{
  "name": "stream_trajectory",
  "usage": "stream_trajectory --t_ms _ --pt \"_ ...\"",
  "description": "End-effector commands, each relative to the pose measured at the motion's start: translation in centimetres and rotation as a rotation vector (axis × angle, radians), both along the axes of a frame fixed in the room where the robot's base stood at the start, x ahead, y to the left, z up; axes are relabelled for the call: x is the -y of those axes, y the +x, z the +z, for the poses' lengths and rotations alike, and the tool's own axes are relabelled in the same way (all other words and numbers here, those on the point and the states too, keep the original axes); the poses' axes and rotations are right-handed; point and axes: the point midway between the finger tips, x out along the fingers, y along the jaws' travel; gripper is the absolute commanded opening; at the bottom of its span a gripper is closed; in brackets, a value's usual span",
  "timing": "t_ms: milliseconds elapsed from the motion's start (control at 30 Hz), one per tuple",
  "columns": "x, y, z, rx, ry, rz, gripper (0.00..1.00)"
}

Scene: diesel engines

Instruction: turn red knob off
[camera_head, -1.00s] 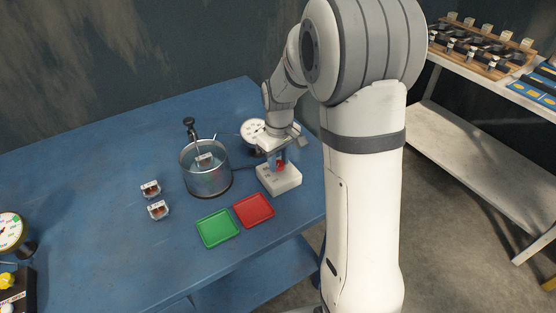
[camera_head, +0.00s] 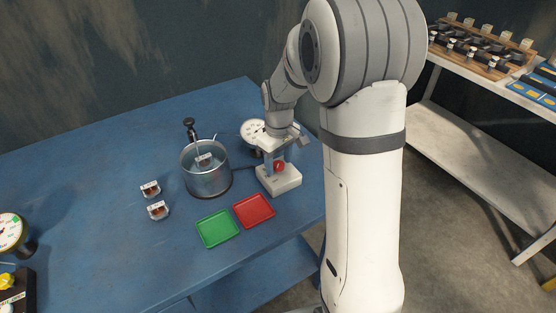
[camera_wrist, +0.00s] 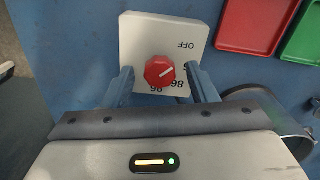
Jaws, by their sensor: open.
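The red knob (camera_wrist: 157,75) sits on a white control box (camera_wrist: 146,29), which stands on the blue table at the right in the head view (camera_head: 284,183). Its white pointer line slants to the upper right in the wrist view. The OFF mark is printed further up and right, and several numbers are printed below and right of the knob. My gripper (camera_wrist: 160,80) is open, with one finger to each side of the knob and gaps between. In the head view my gripper (camera_head: 276,160) hangs over the box.
A metal pot (camera_head: 207,182) stands left of the box, with a round white gauge (camera_head: 252,130) behind. A red tray (camera_head: 254,210) and a green tray (camera_head: 217,229) lie in front. Two small parts (camera_head: 158,210) lie left of the pot. The table's right edge is close to the box.

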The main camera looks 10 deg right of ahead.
Motion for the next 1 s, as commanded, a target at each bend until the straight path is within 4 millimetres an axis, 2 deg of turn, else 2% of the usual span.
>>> stream_trajectory --t_ms 267,700,1000 --pt "0.0 0.0 0.5 0.001 0.001 0.0 0.52" --pt "0.0 0.0 7.1 0.002 0.0 0.0 0.52" --pt "0.0 0.0 7.8 -0.001 -0.001 0.0 0.52"
